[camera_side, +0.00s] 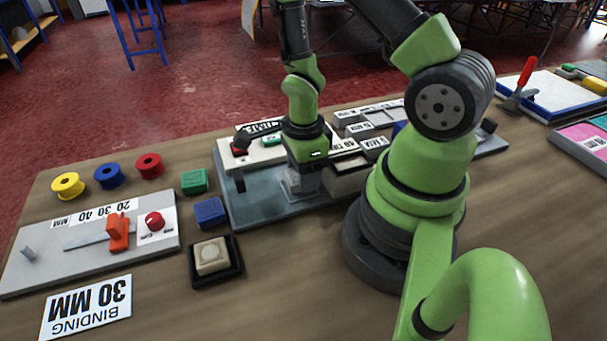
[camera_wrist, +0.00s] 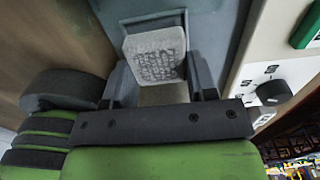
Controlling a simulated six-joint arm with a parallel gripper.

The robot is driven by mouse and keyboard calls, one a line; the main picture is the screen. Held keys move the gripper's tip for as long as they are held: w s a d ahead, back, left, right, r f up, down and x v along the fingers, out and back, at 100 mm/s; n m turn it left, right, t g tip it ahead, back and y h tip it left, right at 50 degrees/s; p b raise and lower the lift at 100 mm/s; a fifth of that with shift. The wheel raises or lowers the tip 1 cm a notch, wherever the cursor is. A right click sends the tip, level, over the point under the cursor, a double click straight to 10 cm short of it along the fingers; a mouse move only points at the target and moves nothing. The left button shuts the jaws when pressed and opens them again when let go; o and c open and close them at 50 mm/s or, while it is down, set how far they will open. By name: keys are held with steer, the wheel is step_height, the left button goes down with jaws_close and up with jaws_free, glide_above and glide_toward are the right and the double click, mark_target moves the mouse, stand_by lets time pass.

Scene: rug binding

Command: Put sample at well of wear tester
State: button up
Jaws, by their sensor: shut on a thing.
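The sample, a light grey woven square (camera_wrist: 155,55), is between my gripper's fingers in the wrist view. My gripper (camera_side: 303,186) is shut on it, low over the blue-grey base of the wear tester (camera_side: 262,196). In the wrist view my gripper (camera_wrist: 158,82) is at the sample's near edge. A grey raised rim, seemingly the well (camera_wrist: 130,25), shows around the far side of the sample. I cannot tell whether the sample rests inside it or is just above it. In the side view my gripper mostly hides the sample and well.
The tester's white panel (camera_side: 265,153) with knobs stands behind my gripper. Bare table lies in front of the tester.

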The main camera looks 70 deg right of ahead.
steer(key=shift+f, duration=0.7)
steer(key=shift+f, duration=0.1)
steer(key=o, duration=0.9)
steer(key=shift+s+a+r+n+t+y, duration=0.35)
steer(key=shift+s+a+r+n+t, duration=0.7)
steer(key=shift+r+n, duration=3.35)
steer(key=shift+s+a+r+n+t+y, duration=0.4)
steer(key=shift+a+r+n+t, duration=1.1)
steer(key=shift+r+n, duration=2.85)
steer(key=shift+s+a+r+n+t+y, duration=0.25)
steer(key=shift+s+a+r+n+t, duration=0.95)
steer(key=shift+r+n, duration=3.2)
